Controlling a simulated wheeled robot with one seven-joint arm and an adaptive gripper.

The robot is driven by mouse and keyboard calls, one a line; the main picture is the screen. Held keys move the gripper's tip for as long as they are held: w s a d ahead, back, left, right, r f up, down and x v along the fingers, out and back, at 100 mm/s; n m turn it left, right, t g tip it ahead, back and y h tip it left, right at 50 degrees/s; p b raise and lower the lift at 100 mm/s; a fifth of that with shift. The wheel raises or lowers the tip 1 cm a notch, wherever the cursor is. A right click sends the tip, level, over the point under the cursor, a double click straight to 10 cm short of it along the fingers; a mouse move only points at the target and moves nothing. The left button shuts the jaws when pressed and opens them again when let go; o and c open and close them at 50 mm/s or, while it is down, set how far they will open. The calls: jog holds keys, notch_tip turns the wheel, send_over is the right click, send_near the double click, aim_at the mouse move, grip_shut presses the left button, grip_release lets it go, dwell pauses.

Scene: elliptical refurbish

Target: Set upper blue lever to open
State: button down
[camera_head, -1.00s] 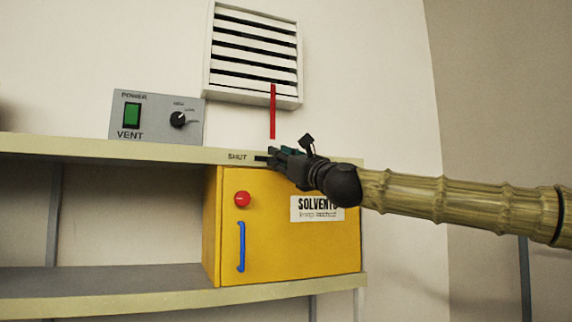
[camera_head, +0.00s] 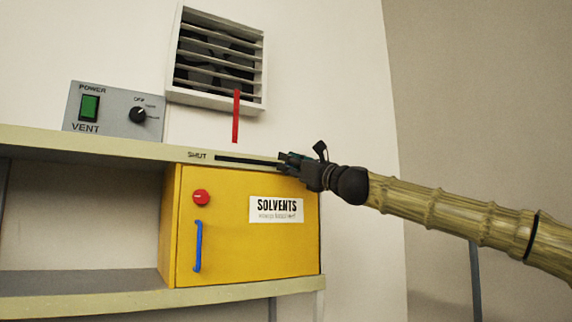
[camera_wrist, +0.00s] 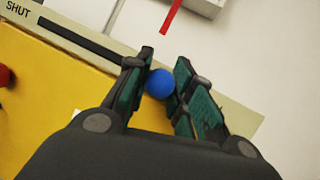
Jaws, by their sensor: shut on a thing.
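The upper blue lever shows as a round blue knob (camera_wrist: 160,83) between my fingers in the wrist view. In the head view my gripper hides it. My gripper (camera_head: 284,160) is shut on the knob at the right end of a dark slot (camera_head: 235,160) in the shelf edge. The slot has the label SHUT (camera_head: 197,155) at its left end. Any label at the right end is hidden by my gripper. The louvred vent (camera_head: 217,58) above has its slats tilted, with dark gaps between them.
Below the slot is a yellow SOLVENTS cabinet (camera_head: 245,245) with a red knob (camera_head: 201,197) and a blue handle (camera_head: 198,246). A vent control box (camera_head: 113,110) stands on the shelf at left. A red strip (camera_head: 236,117) hangs from the vent.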

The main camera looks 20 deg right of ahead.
jog(key=shift+d, duration=0.2)
jog(key=c, duration=1.4)
grip_release()
jog(key=shift+c, duration=0.2)
jog(key=shift+o, duration=1.3)
jog(key=shift+d, duration=0.25)
jog(key=shift+a, duration=0.2)
jog(key=shift+s+f, duration=0.1)
jog(key=shift+s, duration=0.1)
jog(key=v, duration=1.1)
jog(key=shift+s+d, duration=0.2)
jog(key=shift+d, duration=0.2)
jog(key=shift+f, duration=0.1)
